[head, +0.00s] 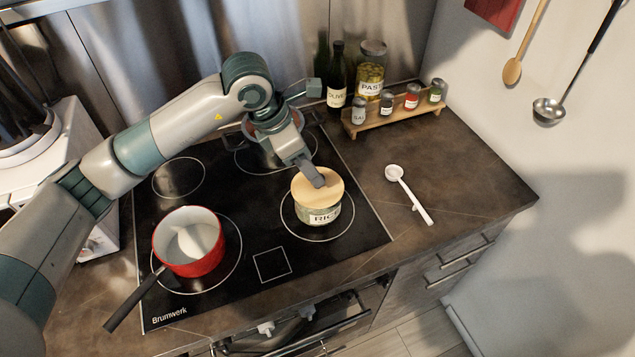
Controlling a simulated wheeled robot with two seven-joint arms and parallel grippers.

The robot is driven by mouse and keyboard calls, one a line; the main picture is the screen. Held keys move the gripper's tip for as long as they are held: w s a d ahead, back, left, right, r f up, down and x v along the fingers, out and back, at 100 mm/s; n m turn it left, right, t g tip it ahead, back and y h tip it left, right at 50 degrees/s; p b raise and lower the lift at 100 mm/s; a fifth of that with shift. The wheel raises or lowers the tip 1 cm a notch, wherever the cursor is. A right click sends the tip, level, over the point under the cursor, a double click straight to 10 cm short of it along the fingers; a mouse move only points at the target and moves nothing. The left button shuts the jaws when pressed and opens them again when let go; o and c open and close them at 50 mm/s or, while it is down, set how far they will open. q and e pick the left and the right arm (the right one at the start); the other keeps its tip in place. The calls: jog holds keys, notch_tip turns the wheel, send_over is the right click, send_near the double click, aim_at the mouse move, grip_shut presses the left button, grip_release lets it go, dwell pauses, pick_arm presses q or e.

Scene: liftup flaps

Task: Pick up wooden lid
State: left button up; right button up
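A round wooden lid (329,196) sits on top of a glass jar (320,217) labelled "RICE". The jar stands upright on the front right burner of the black cooktop. My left gripper (317,181) reaches down from behind, with its dark fingertip over the back part of the lid, touching it or very close to it. Only one finger shows clearly, so I cannot tell whether the gripper is open or shut on the lid. The lid looks level and seated on the jar. My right gripper is not in view.
A red saucepan (189,253) with white contents stands on the front left burner. A white spoon (408,194) lies right of the cooktop (255,205). A wooden rack (394,122) with small jars, a bottle (336,75) and a pasta jar (370,72) stand behind. Free counter lies at right.

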pick_arm(q)
jog(key=shift+d+f+p, duration=0.15)
jog(key=shift+f+p, duration=0.15)
jog(key=shift+p, duration=0.05)
jog(key=shift+p+x, duration=0.5)
jog(key=shift+x, duration=0.5)
jog(key=shift+d+f, duration=0.15)
jog(key=shift+f, duration=0.45)
jog(key=c, duration=1.1)
